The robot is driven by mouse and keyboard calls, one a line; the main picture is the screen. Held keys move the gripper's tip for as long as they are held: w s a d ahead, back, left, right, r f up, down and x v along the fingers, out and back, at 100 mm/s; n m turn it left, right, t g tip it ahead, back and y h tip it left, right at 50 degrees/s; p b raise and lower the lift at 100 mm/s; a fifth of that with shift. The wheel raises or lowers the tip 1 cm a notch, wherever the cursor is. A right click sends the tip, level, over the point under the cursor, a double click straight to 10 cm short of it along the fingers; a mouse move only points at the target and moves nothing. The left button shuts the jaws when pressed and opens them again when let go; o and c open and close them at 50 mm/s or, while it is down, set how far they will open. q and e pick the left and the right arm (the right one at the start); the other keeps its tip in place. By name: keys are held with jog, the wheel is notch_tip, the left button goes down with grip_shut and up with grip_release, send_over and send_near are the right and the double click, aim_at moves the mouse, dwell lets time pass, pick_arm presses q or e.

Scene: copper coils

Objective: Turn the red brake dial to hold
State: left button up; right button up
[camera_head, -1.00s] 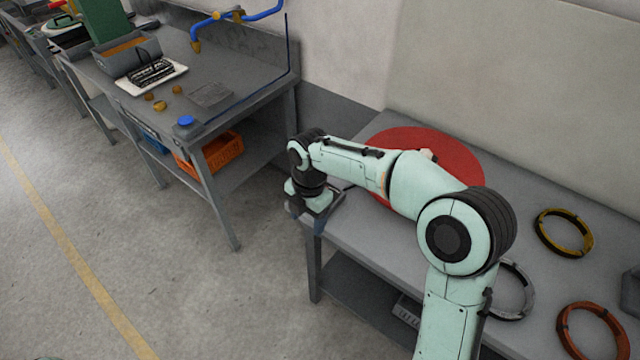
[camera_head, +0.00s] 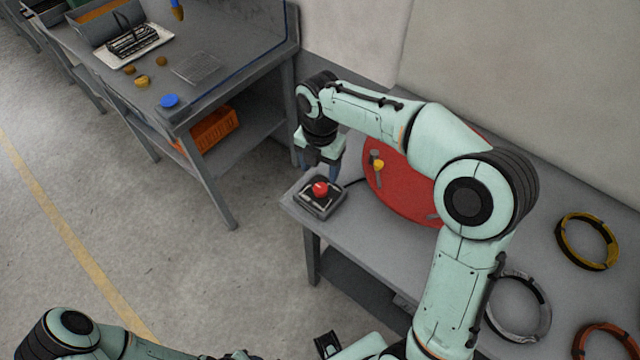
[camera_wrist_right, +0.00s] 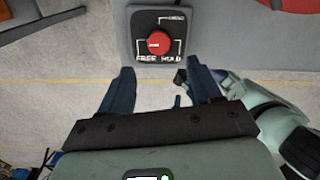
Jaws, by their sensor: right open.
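The red brake dial (camera_head: 320,188) is a round red knob on a dark square box (camera_head: 332,206) at the near left corner of the right-hand bench. In the right wrist view the dial (camera_wrist_right: 158,43) shows a short white mark on its left half. FREE is printed below left, HOLD below right, and a third small label is at the upper right. My right gripper (camera_head: 321,168) is open and empty, fingers pointing down beside the box and apart from the knob. Its fingers (camera_wrist_right: 158,78) show below the box in the wrist view. My left gripper (camera_head: 328,344) is partly visible at the bottom edge; its jaws are unclear.
A red disc (camera_head: 400,185) with a yellow-handled piece lies right of the box, partly behind my right arm. Yellow (camera_head: 587,240), grey (camera_head: 520,305) and orange (camera_head: 605,345) coils lie further right. Another bench (camera_head: 220,75) stands left across a floor gap.

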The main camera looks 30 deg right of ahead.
aim_at(320, 188)
notch_tip(320, 188, down, 8)
jog(key=shift+w+d+r+b, duration=0.1)
jog(key=shift+w+b, duration=0.05)
jog(key=shift+b, duration=0.25)
jog(key=c, duration=1)
